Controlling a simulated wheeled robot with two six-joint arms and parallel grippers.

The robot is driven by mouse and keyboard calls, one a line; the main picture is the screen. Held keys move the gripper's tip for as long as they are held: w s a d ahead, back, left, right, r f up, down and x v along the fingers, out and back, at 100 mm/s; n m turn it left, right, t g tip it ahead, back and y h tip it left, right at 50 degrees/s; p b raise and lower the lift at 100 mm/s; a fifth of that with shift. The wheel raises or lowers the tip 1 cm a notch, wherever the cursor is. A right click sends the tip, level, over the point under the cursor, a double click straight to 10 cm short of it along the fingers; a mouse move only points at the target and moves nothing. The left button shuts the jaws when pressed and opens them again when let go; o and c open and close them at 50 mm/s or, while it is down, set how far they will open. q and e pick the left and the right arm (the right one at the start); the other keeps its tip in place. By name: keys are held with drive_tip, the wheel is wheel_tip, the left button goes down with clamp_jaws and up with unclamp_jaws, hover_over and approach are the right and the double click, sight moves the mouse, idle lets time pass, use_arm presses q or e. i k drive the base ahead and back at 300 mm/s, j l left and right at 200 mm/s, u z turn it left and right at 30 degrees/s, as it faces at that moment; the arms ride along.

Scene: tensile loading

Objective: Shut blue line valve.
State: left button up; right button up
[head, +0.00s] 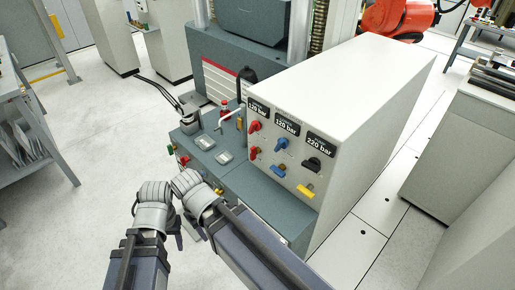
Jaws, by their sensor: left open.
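A light grey cabinet carries a front panel with three columns of controls. In the middle column, a blue knob (281,145) sits under a black pressure label, with a blue valve handle (277,170) below it. The blue handle looks roughly level, slightly tilted; its exact setting is too small to read. My left gripper (177,232) is low in front of the console, left of the panel and well apart from the blue handle. It is open and holds nothing I can see. My right wrist is close beside it; the fingers of my right gripper are not clearly visible.
A red knob and red handle (254,152) are left of the blue ones; a black knob (311,164) and yellow handle (305,191) are right. A grey console (205,160) with small buttons adjoins the panel. Floor (80,200) at left is clear.

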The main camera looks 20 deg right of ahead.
sight(279, 170)
drive_tip(key=i+z, duration=0.1)
drive_tip(key=z, duration=0.3)
drive_tip(key=i+z, duration=0.1)
drive_tip(key=z, duration=0.35)
drive_tip(key=i+z, duration=0.1)
drive_tip(key=z, duration=0.3)
drive_tip(key=i+z, duration=0.1)
drive_tip(key=z, duration=0.3)
